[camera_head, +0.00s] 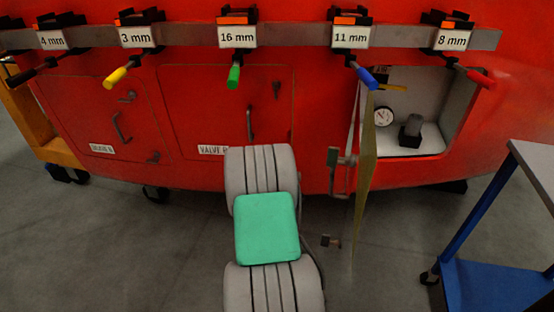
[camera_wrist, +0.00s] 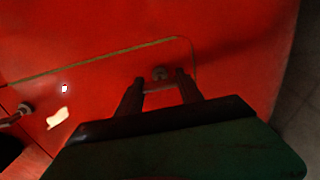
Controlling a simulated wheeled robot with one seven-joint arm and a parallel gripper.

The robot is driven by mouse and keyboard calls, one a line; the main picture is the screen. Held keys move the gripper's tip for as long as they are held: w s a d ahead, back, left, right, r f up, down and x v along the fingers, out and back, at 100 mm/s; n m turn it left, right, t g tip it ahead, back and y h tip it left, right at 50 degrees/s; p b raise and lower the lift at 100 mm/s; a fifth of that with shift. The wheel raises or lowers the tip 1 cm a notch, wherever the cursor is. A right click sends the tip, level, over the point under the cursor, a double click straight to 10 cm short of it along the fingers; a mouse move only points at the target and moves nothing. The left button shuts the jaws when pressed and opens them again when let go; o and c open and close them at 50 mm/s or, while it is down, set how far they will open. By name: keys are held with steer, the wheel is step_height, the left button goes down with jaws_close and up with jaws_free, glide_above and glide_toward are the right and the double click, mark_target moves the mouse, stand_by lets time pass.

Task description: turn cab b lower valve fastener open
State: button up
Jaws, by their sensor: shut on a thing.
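In the head view the valve B panel (camera_head: 213,115) is a closed door on the red train nose, with a handle (camera_head: 250,122) and an upper fastener (camera_head: 276,88). My arm covers its lower right part, so the lower fastener and my gripper are hidden there. In the wrist view my gripper (camera_wrist: 159,77) reaches to the red panel near a corner of its outline. The small grey lower fastener (camera_wrist: 160,73) shows between the two dark fingertips, and my gripper is shut on it. Its exact turn angle is hard to read.
Right of the valve panel, an open compartment (camera_head: 433,142) holds a gauge (camera_head: 384,116); its door (camera_head: 366,170) hangs outward. A rail (camera_head: 190,38) with several labelled tools runs above. A blue cart (camera_head: 490,285) stands at right. A left panel (camera_head: 95,110) is closed.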

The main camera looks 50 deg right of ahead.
steer(key=o, duration=1.4)
steer(key=b+v, duration=0.1)
steer(key=v, duration=0.6)
steer(key=shift+s+a, duration=0.2)
steer(key=shift+a, duration=0.15)
